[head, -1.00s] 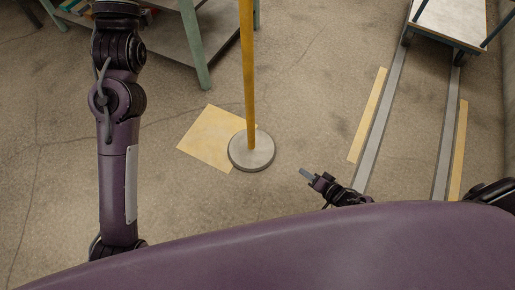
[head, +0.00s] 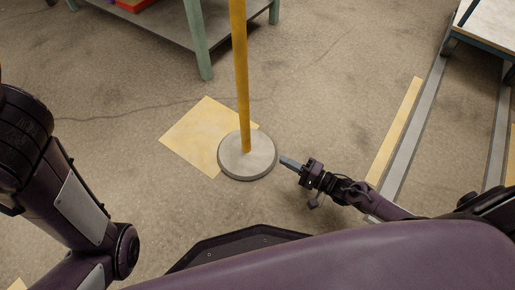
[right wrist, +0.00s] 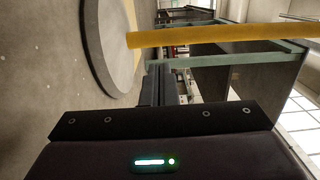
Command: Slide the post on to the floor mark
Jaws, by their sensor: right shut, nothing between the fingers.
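The post is a yellow pole (head: 240,75) standing upright on a round grey base (head: 248,160). The base covers the right corner of the pale yellow floor mark (head: 200,130), and most of the mark shows bare to its left. My right gripper (head: 284,161) is shut and empty, low near the floor just right of the base, its tips pointing at it. In the right wrist view the base (right wrist: 105,45) and the pole (right wrist: 200,36) lie beyond the shut fingers (right wrist: 155,85). Whether the fingertips touch the base I cannot tell. My left gripper is not in view.
A green-legged table (head: 200,50) stands behind the mark. At the right a cart (head: 485,35) stands over grey floor strips (head: 415,115) beside a yellow strip (head: 400,125). The floor around the base is otherwise clear.

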